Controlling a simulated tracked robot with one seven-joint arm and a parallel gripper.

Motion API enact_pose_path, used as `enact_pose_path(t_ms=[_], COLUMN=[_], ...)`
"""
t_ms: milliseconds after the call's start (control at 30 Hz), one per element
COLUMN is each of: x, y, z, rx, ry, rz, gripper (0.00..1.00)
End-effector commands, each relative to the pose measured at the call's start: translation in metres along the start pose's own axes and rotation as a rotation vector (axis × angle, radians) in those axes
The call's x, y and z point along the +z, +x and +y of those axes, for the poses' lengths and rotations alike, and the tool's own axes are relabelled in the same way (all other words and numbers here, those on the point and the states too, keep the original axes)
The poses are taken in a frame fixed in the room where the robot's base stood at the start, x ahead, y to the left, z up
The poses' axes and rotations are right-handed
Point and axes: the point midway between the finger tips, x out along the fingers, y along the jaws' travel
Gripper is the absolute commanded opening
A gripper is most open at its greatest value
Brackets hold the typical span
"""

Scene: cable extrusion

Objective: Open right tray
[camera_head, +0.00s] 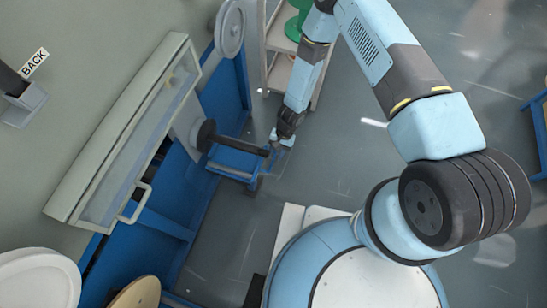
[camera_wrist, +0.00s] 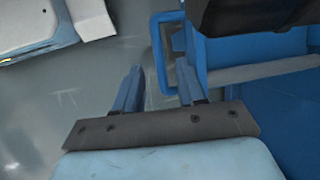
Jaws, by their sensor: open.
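A blue tray (camera_head: 232,162) juts out from the blue machine base, below a dark horizontal spindle. It shows at the upper right in the wrist view (camera_wrist: 250,48), with a blue loop handle (camera_wrist: 157,55) on its left side. My gripper (camera_head: 280,143) is beside the outer end of the tray and spindle. In the wrist view my gripper (camera_wrist: 160,68) is open and empty, with the handle's outer bar appearing between its fingers. The right finger overlaps the loop in the picture. I cannot tell the depth between them, and I see no contact.
The dark spindle (camera_head: 235,143) ends close to my gripper and also shows in the wrist view (camera_wrist: 255,14). A shelf with a green spool (camera_head: 296,25) is at the top.

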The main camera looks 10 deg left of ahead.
Motion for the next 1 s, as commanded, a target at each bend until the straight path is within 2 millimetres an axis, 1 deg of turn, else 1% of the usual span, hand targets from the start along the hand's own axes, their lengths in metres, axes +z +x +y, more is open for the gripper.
enact_pose_path(t_ms=[33,100,300,667,1000], x=[0.001,0.000,0.000,0.000,0.000], y=[0.008,0.015,0.029,0.032,0.032], z=[0.001,0.000,0.000,0.000,0.000], rx=[0.001,0.000,0.000,0.000,0.000], ry=[0.002,0.001,0.001,0.001,0.001], rz=[-0.002,0.000,0.000,0.001,0.001], gripper=[0.40,0.40,0.40,0.40,0.08])
